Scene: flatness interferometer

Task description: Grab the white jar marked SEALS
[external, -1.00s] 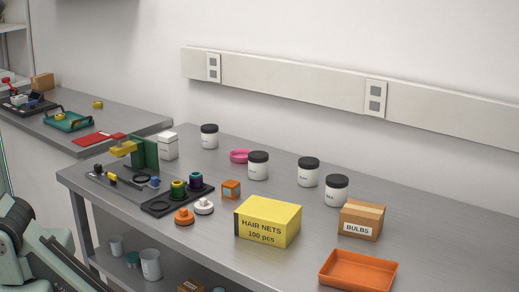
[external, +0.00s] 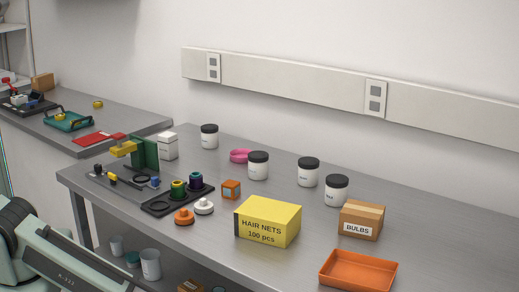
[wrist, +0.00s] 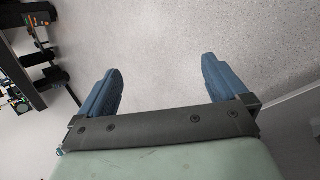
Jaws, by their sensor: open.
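Several white jars with black lids stand upright on the grey bench in the external view: one at the back left (external: 209,137), one near the middle (external: 258,167), one right of it (external: 308,173) and one behind the BULBS box (external: 336,192). Their labels are too small to read, so I cannot tell which is marked SEALS. In the wrist view my gripper (wrist: 162,88) is open and empty, with blue fingers spread over bare floor. The gripper is outside the external view, away from the jars.
A yellow HAIR NETS box (external: 267,222), a BULBS carton (external: 361,220) and an orange tray (external: 358,270) stand in front of the jars. A pink ring-like item (external: 240,156) lies beside the middle jar. A green-and-black fixture (external: 145,155) stands at left.

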